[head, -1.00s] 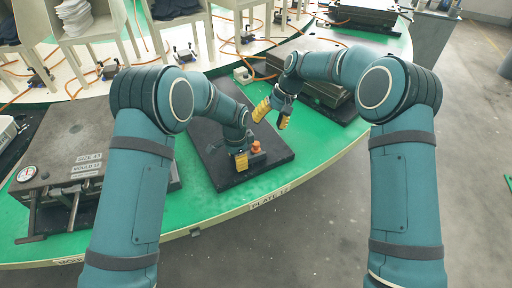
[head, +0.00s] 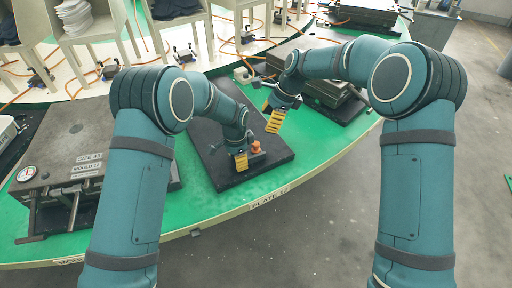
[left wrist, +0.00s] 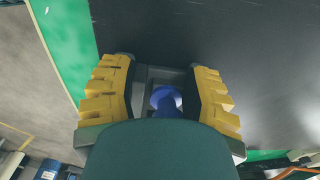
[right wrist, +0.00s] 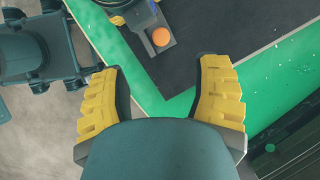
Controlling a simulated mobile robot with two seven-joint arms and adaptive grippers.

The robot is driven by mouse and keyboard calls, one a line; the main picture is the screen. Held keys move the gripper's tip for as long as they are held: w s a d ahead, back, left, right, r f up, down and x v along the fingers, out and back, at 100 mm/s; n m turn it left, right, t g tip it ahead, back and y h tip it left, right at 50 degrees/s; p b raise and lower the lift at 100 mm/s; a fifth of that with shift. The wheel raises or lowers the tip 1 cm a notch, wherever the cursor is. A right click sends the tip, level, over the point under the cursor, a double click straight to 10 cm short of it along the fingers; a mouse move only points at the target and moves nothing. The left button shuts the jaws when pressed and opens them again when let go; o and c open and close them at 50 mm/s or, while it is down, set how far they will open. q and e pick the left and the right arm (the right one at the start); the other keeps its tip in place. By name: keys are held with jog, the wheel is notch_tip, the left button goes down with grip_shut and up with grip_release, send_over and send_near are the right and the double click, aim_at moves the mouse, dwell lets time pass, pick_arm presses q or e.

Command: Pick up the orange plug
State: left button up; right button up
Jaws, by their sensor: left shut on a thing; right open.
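My left gripper (left wrist: 162,85) is shut on that grey block, which has a blue round part (left wrist: 166,99) between the yellow fingers. Its lower side is hidden. My right gripper (head: 271,115) is open and empty, above and to the right of the orange plug. Its spread fingers also show in the right wrist view (right wrist: 161,85).
The black plate (head: 215,160) lies on the green table (head: 330,150). A grey mould (head: 65,160) with a gauge stands at the left, another mould (head: 325,92) at the back right. Orange hoses lie behind. The black plate's front right is bare.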

aim_at(256, 143)
jog(key=shift+m, duration=0.3)
jog(key=x, duration=0.6)
jog(key=shift+f, duration=0.3)
jog(key=shift+x, duration=2.75)
jog(key=shift+d, duration=0.2)
grip_shut()
